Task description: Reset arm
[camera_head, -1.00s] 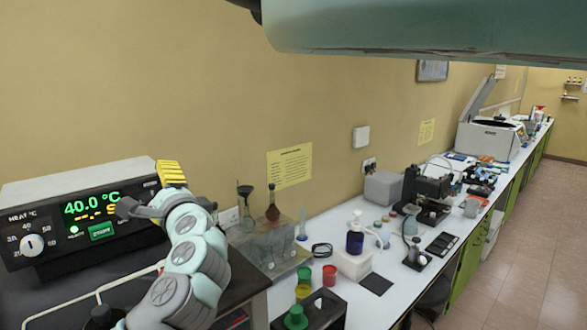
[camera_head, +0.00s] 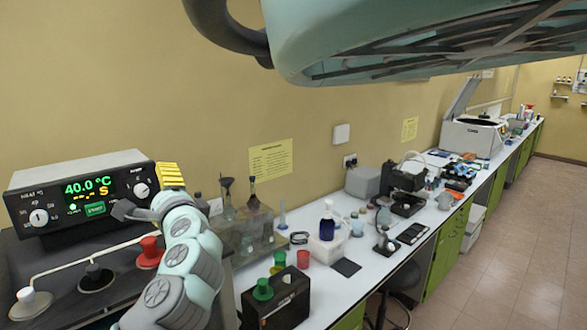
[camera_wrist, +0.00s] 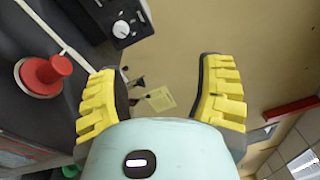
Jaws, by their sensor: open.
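My gripper shows in the wrist view (camera_wrist: 160,100) with its two yellow ribbed fingers wide apart and nothing between them. My arm rises from the bottom of the head view and hides part of the dark bench. I cannot tell the gap between gripper and box.
A red knob-shaped piece (camera_head: 150,253), a black one (camera_head: 94,277) and a white one (camera_head: 30,302) stand on the left bench. A clear stand with flasks (camera_head: 247,234) is right of my arm. A black block (camera_head: 277,301) and a blue bottle (camera_head: 327,225) are farther right. The floor (camera_head: 520,240) is clear.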

